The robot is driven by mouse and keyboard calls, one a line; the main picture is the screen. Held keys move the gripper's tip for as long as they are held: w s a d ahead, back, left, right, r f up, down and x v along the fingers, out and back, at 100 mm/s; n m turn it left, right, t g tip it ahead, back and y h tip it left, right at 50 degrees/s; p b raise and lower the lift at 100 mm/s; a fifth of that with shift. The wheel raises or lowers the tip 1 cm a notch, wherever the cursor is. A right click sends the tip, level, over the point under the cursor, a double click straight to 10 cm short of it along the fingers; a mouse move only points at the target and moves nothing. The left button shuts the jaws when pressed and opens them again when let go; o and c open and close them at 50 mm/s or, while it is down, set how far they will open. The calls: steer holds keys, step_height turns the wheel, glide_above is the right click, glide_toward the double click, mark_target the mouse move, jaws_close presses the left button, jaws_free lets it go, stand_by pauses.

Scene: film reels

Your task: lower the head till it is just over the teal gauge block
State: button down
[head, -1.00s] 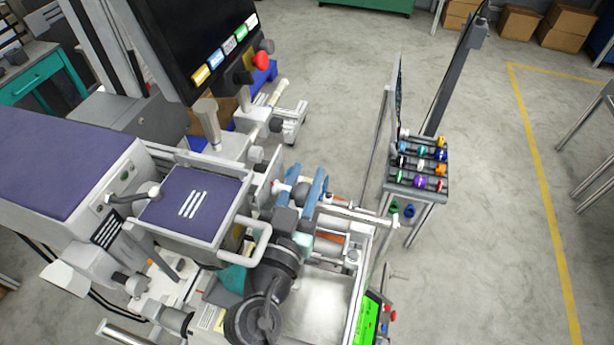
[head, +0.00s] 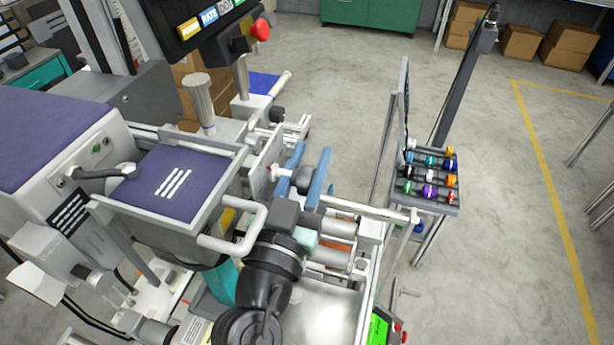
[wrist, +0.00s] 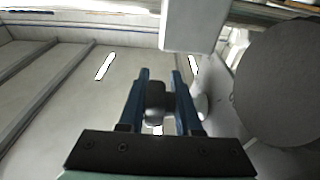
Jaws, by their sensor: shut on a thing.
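My gripper (head: 306,178), with two blue fingers, is shut on a dark knob (head: 302,181) at the right side of the machine. In the wrist view the knob (wrist: 156,98) sits between the blue fingers. The machine's head appears to be the box with the purple top and white stripes (head: 172,182), left of my gripper. A teal piece (head: 222,283), perhaps the gauge block, shows low beneath that box and is partly hidden. The gap between head and block cannot be judged.
A white bar handle (head: 240,235) juts out between the head and my arm. A rack of coloured reels (head: 430,178) stands to the right. A green-lit panel (head: 379,330) is at the bottom. Open concrete floor lies at the right.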

steer(key=shift+d+r, duration=0.1)
steer(key=shift+d, duration=0.35)
steer(key=c, duration=0.8)
jaws_free()
steer(key=shift+s+d, duration=0.1)
steer(key=shift+a, duration=0.25)
steer(key=shift+s+a+f+b, duration=0.2)
steer(key=shift+s+b, duration=0.1)
steer(key=shift+s, duration=0.1)
steer(key=shift+b+v, duration=2.75)
steer(key=shift+v, duration=3.25)
steer(key=shift+d+r, duration=0.1)
steer(key=shift+r, duration=0.05)
